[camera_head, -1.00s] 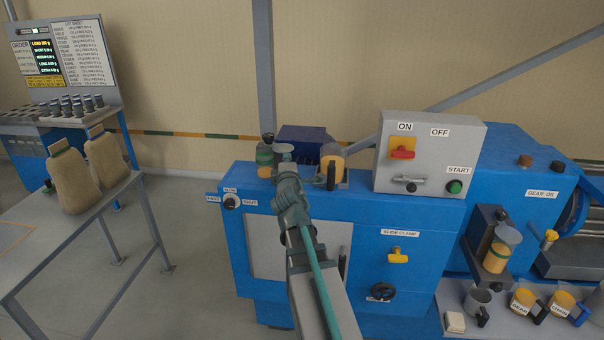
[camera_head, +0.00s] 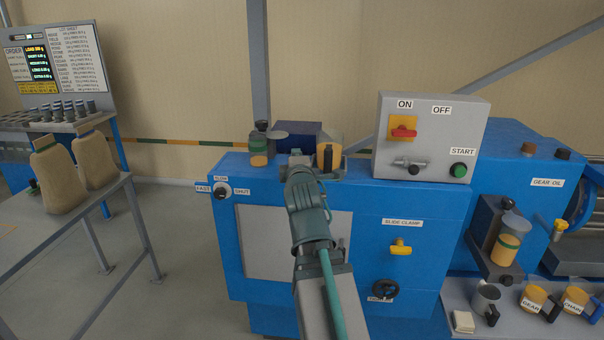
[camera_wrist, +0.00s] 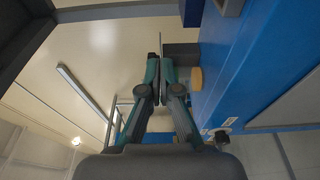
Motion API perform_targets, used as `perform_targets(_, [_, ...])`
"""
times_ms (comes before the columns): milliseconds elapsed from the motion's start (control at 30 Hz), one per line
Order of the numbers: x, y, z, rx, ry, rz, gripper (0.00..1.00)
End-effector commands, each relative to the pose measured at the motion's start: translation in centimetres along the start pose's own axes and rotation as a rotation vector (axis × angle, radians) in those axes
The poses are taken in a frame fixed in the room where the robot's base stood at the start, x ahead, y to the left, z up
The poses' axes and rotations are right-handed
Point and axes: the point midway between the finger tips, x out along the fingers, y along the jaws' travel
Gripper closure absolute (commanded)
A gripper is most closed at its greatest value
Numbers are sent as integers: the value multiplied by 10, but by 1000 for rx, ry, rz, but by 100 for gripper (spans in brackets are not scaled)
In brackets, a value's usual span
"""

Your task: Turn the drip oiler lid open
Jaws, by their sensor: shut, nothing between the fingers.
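The drip oiler, a small jar with a green band and amber oil (camera_head: 259,152), stands on the left end of the blue machine's top. A flat grey disc (camera_head: 277,134), which looks like its lid, sticks out to the right of the jar's top; I cannot tell how it is joined. My gripper (camera_head: 297,156) is just right of and below the disc, apart from the jar. In the wrist view my gripper (camera_wrist: 163,62) has its fingers together and empty. A thin grey edge stands near the fingertips there; contact is unclear.
An amber container with a black handle (camera_head: 328,152) stands close to the right of my gripper, with a dark blue box (camera_head: 298,135) behind. The grey switch box (camera_head: 430,138) stands farther right. A table with sacks (camera_head: 57,178) is at left.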

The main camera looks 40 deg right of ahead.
Motion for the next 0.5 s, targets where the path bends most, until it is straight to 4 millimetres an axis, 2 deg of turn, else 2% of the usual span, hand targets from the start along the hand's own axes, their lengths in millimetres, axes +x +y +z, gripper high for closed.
perform_targets(33, [-4, -5, 3, 1, -1, 3, 100])
perform_targets(367, [-19, -2, 12, 0, 0, 0, 100])
perform_targets(500, [-21, 4, -1, -1, 23, -4, 100])
